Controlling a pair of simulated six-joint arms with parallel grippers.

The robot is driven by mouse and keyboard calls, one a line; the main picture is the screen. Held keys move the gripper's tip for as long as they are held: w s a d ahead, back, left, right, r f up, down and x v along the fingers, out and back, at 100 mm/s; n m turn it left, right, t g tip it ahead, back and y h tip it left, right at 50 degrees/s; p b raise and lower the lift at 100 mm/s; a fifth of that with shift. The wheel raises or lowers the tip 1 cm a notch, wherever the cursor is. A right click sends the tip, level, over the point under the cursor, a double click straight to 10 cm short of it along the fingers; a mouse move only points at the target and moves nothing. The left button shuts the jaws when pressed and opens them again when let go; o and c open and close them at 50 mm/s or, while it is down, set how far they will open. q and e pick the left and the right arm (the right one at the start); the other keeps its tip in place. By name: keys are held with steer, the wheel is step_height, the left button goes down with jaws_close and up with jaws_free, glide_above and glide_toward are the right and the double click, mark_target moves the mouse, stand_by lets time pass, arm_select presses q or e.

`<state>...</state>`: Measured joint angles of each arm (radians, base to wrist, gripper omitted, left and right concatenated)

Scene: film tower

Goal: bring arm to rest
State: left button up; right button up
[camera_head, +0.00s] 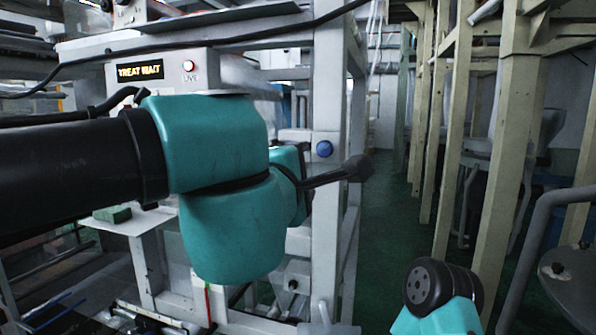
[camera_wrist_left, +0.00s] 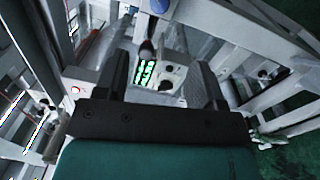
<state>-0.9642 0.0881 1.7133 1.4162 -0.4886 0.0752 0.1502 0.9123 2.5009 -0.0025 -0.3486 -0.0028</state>
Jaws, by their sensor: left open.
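My left arm (camera_head: 225,190) reaches in from the left in the head view and covers much of the grey machine frame (camera_head: 328,100). My left gripper (camera_wrist_left: 162,64) is open in the left wrist view, with its two dark fingers apart. Beyond and between them is a pale box with a green-lit display (camera_wrist_left: 146,73); I cannot tell whether anything touches it. In the head view a dark rod with a knobbed end (camera_head: 355,169) sticks out right of the arm; I cannot tell whether it is a finger or a lever. A piece of my right arm (camera_head: 440,300) shows at lower right; its gripper is out of view.
A panel reads TREAT WAIT (camera_head: 140,72), with a lamp (camera_head: 189,66) marked LIVE. A blue button (camera_head: 324,149) sits on the frame beside my arm. Pale wooden posts (camera_head: 505,140) stand at right. The green floor (camera_head: 388,240) between frame and posts is clear.

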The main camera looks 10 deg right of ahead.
arm_select(q)
steer(key=w+a+f+m+g+y, duration=0.1)
steer(key=w+a+f+m, duration=0.3)
steer(key=f, duration=0.6)
steer(key=w+a+f+n+g+y, duration=0.1)
steer(key=w+f+y, duration=0.1)
steer(key=w+f, duration=0.6)
steer(key=w+a+f+m+g+y, duration=0.1)
steer(key=w+a+f+m, duration=0.15)
steer(key=f, duration=0.95)
steer(key=w+a+f+m+g+y, duration=0.1)
steer(key=a+f, duration=0.2)
steer(key=f, duration=0.4)
steer(key=a+f+m+g, duration=0.1)
steer(key=a+f, duration=0.3)
steer(key=f, duration=0.2)
steer(key=s+a+f+m+g, duration=0.1)
steer(key=s+a+f+g, duration=0.15)
steer(key=f, duration=0.35)
steer(key=s+a+f+g, duration=0.1)
steer(key=a+f, duration=0.3)
steer(key=f, duration=0.3)
steer(key=s+a+f+m+g, duration=0.2)
steer(key=s+a+f, duration=0.3)
steer(key=s+f, duration=0.5)
steer(key=s+a+f+m+g, duration=0.1)
steer(key=s+a+f+g, duration=0.4)
steer(key=s+f, duration=0.5)
steer(key=shift+f+m, duration=0.35)
steer(key=shift+f, duration=0.15)
